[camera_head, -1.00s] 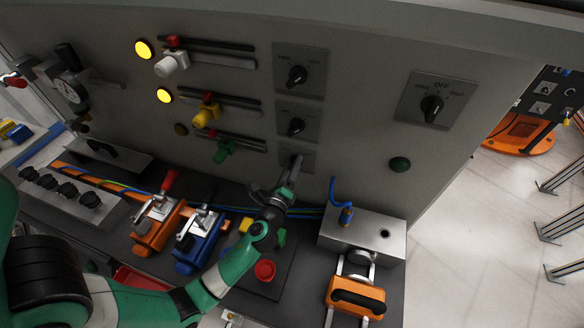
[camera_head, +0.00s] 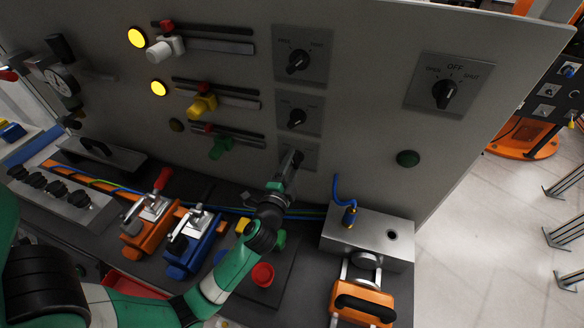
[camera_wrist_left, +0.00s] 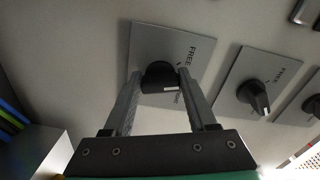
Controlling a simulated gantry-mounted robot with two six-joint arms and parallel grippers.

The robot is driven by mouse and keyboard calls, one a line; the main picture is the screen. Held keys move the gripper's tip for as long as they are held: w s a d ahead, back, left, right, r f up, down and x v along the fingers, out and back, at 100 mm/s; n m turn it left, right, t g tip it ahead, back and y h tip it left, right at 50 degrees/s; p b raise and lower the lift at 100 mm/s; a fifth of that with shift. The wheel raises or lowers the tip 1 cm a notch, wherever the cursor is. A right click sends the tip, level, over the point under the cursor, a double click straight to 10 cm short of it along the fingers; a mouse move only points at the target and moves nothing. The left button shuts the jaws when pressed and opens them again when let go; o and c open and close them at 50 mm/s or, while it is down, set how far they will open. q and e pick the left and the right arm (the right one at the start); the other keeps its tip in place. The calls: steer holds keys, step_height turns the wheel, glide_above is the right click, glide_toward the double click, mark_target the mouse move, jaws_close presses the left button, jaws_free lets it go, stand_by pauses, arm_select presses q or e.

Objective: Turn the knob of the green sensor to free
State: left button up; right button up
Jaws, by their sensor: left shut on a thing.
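The green sensor (camera_head: 221,147) sits on the lowest of three slotted rails on the grey panel. Level with it is the lowest small switch plate (camera_head: 312,155), mostly covered by my gripper in the head view. My left gripper (camera_head: 292,162) reaches up to this plate and is shut on its black knob. In the left wrist view the black knob (camera_wrist_left: 158,74) sits between the two fingertips, with a white mark on its edge. The word FREE shows on the plate (camera_wrist_left: 202,47) right of the knob; the other label is largely hidden by a finger. My right gripper is out of view.
Two similar knobs (camera_head: 298,62) (camera_head: 297,117) are above, and a larger OFF knob (camera_head: 444,93) is to the right. Yellow lamps (camera_head: 137,37) (camera_head: 158,88) glow by the upper rails; the lowest lamp (camera_head: 176,125) is dark. A metal block (camera_head: 366,240) stands right of my arm.

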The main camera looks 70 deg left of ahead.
arm_select(q)
steer(key=n+b, duration=0.2)
steer(key=n, duration=0.1)
steer(key=shift+f, duration=0.2)
steer(key=shift+n+b, duration=0.55)
steer(key=shift+n, duration=0.85)
steer(key=shift+r, duration=0.1)
steer(key=o, duration=1.4)
steer(key=shift+c, duration=0.2)
